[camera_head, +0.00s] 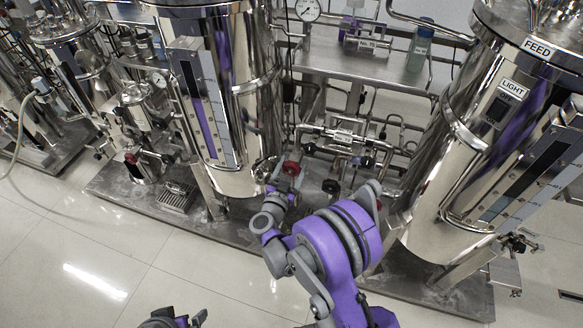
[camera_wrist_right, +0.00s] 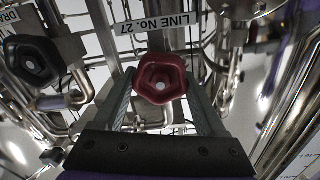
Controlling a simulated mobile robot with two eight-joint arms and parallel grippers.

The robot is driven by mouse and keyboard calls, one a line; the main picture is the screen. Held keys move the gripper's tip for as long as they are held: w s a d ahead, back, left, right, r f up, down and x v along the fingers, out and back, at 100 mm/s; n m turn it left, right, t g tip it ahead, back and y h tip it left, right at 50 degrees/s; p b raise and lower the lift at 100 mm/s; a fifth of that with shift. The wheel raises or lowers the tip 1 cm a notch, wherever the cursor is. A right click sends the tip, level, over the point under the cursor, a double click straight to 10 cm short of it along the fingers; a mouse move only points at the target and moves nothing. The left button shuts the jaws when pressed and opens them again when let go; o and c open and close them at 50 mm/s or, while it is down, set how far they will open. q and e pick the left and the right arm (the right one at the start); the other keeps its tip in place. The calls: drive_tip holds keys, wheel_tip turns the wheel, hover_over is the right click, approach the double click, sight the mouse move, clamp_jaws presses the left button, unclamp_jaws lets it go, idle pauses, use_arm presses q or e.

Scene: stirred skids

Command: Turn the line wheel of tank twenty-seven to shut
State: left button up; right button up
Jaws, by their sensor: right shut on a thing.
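The red line wheel (camera_wrist_right: 160,78) sits in the middle of the right wrist view, below an upside-down plate reading LINE No. 27 (camera_wrist_right: 160,22). In the head view the red wheel (camera_head: 291,168) is low beside the middle steel tank (camera_head: 250,75). My right gripper (camera_wrist_right: 161,98) has a finger on each side of the wheel and is shut on it. In the head view the right gripper (camera_head: 284,184) is partly hidden by its own wrist. Part of my left arm's end (camera_head: 175,319) shows at the bottom edge; its fingers cannot be made out.
A black wheel (camera_wrist_right: 33,63) sits beside the red one, under a partly cut-off plate starting DRA. Pipes and small valves (camera_head: 345,135) crowd the space between the tanks. A large tank (camera_head: 480,130) stands at right. The tiled floor (camera_head: 90,250) at left front is clear.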

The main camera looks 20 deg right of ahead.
drive_tip(key=m+b, duration=0.1)
drive_tip(key=m, duration=0.2)
drive_tip(key=shift+s+f+m, duration=0.1)
drive_tip(key=shift+m, duration=0.2)
drive_tip(key=m+b, duration=0.1)
drive_tip(key=m, duration=0.3)
drive_tip(key=shift+d+f, duration=0.1)
drive_tip(key=shift+d, duration=0.05)
drive_tip(key=m, duration=0.4)
drive_tip(key=shift+s+f+m+b, duration=0.1)
drive_tip(key=shift+m+b, duration=0.1)
drive_tip(key=shift+m, duration=0.8)
drive_tip(key=shift+f+m+b, duration=0.1)
drive_tip(key=shift+m+b, duration=0.05)
drive_tip(key=shift+m, duration=0.85)
drive_tip(key=o, duration=1.3)
drive_tip(key=p+v, duration=0.1)
drive_tip(key=v, duration=0.9)
drive_tip(key=shift+s, duration=0.35)
